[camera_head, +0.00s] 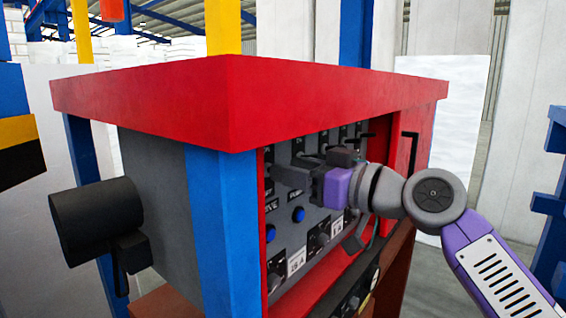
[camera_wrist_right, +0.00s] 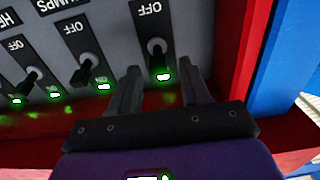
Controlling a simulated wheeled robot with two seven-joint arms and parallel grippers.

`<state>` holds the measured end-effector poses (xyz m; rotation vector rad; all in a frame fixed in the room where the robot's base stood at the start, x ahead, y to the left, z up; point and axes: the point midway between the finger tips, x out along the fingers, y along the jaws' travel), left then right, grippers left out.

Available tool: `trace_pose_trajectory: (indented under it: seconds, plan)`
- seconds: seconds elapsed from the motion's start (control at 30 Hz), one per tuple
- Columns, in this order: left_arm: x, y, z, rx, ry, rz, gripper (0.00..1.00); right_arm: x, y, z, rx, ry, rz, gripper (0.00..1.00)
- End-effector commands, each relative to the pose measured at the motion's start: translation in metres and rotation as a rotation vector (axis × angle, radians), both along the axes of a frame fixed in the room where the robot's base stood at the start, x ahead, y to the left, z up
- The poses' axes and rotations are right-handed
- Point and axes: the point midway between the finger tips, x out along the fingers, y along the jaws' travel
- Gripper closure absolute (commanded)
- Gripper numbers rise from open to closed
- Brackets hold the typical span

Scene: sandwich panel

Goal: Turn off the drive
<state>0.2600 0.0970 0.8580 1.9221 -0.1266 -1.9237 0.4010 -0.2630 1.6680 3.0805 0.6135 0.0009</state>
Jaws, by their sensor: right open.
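The grey control panel (camera_head: 305,215) carries a top row of toggle switches. My right gripper (camera_head: 282,174) reaches in from the right to the row's left end, fingers apart. In the wrist view, where the lettering is upside down, the end switch (camera_wrist_right: 156,57) stands between the two fingers (camera_wrist_right: 160,74), with nothing visibly gripped. An OFF label is beside it and a green light (camera_wrist_right: 163,76) glows near its lever tip. Its name label is out of frame. In the head view, the gripper partly hides this switch; a label (camera_head: 271,205) below reads partly "IVE". My left gripper is not in view.
Neighbouring switches (camera_wrist_right: 84,72) with green lights stand close by. A red overhanging hood (camera_head: 250,100) and blue post (camera_head: 222,225) bound the panel. A dark cylinder (camera_head: 95,218) juts from its left side.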

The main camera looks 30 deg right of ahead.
Motion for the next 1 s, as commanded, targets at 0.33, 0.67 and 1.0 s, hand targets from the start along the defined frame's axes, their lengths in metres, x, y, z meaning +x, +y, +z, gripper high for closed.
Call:
trace_pose_trajectory:
  seconds: [0.33, 0.67, 1.0]
  plan:
    - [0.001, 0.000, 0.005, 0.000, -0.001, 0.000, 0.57, 0.022, 0.009, 0.000, 0.001, -0.001, 0.000, 0.53]
    - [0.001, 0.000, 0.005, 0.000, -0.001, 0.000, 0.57, 0.022, 0.009, 0.000, 0.000, 0.000, 0.000, 0.78]
    - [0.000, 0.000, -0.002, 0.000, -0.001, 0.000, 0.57, 0.022, 0.009, -0.002, 0.004, -0.010, 0.000, 1.00]
